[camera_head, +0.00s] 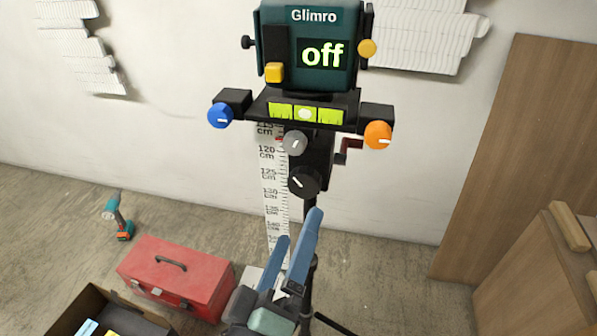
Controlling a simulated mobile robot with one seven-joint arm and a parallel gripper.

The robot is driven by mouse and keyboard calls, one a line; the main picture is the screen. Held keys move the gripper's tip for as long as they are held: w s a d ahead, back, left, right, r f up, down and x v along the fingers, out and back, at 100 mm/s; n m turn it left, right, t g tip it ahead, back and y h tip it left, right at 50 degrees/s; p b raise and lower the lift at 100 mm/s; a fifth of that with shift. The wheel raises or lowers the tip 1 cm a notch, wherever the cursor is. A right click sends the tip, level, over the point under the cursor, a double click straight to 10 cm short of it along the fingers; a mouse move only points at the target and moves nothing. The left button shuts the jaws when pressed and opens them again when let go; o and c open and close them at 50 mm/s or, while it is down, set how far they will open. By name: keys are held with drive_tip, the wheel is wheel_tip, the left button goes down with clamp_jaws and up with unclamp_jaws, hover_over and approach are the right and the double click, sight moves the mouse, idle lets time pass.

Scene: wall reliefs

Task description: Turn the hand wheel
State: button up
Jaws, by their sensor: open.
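A dark teal device marked "Glimro" (310,50) stands on a tripod and its screen reads "off". Several round knobs sit on and below it: a blue knob (220,115) at left, an orange knob (379,135) at right, a grey knob (294,142) and a black knob (303,182) on the column. I cannot tell for certain which is the hand wheel. A dark red crank-like part (350,147) shows right of the column, partly hidden. My gripper (299,226) is open and empty, its two blue fingers pointing up below the black knob, apparently apart from it.
A measuring strip (271,190) hangs behind the column. A red toolbox (178,275), an open box (95,312) and a drill (119,218) are on the floor at left. A wooden board (510,150) leans at right. The floor between tripod and board looks clear.

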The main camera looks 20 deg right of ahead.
sight(305, 187)
drive_tip(key=w+d+n+y+p, duration=0.1)
drive_tip(key=w+n+p, duration=0.2)
drive_tip(key=n, duration=0.5)
drive_tip(key=w+d+f+n+p, duration=0.1)
drive_tip(key=w+d+n+p, duration=0.1)
drive_tip(key=n+p, duration=0.4)
drive_tip(key=w+d+n+t+y+p, duration=0.1)
drive_tip(key=w+n+p, duration=0.3)
drive_tip(key=n, duration=0.6)
drive_tip(key=shift+w+d+f+n+y+p, duration=0.3)
drive_tip(key=shift+w+d+f+p, duration=0.1)
drive_tip(key=shift+d+p, duration=0.25)
drive_tip(key=c, duration=1.4)
